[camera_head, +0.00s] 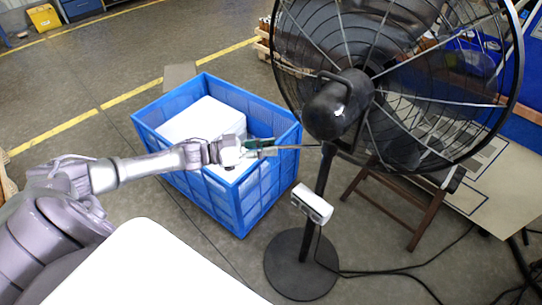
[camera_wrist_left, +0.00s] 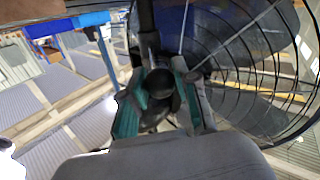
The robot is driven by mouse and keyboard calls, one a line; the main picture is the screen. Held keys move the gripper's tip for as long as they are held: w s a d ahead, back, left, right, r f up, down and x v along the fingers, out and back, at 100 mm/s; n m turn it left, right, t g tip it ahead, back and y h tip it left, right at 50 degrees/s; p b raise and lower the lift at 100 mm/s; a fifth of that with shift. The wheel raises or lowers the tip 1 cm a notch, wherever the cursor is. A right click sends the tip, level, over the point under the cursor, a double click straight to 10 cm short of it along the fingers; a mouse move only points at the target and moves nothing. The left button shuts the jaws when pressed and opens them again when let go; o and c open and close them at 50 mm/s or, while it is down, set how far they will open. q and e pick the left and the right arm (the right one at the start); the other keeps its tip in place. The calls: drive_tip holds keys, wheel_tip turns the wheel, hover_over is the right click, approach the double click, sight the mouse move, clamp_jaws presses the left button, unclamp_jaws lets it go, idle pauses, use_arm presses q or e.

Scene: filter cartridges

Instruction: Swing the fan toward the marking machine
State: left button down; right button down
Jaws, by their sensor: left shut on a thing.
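A large black pedestal fan (camera_head: 335,105) stands at the right on a round black base (camera_head: 301,264), its round wire cage facing away to the upper right. A thin bar reaches from the fan's neck leftward to my left gripper (camera_head: 270,148). My left gripper is shut on the bar's end. In the left wrist view, the green finger pads of the left gripper (camera_wrist_left: 158,95) close around a dark rounded end (camera_wrist_left: 159,83), with the fan cage (camera_wrist_left: 245,75) behind at the right. I cannot pick out the marking machine with certainty. My right gripper is not in view.
A blue crate (camera_head: 262,196) with a white block (camera_head: 205,119) in it stands under my left forearm. A white control box (camera_head: 312,204) sits on the fan's post. Black cables (camera_head: 390,272) and a brown wooden stand (camera_head: 388,198) are near the fan. A white surface (camera_head: 145,268) is in front.

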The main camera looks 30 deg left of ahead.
use_arm(q)
drive_tip(key=shift+w+a, duration=0.2)
drive_tip(key=shift+w, duration=0.1)
drive_tip(key=c, duration=0.9)
unclamp_jaws()
drive_tip(key=shift+o, duration=0.2)
drive_tip(key=shift+s, duration=0.1)
drive_tip(key=v, duration=1.2)
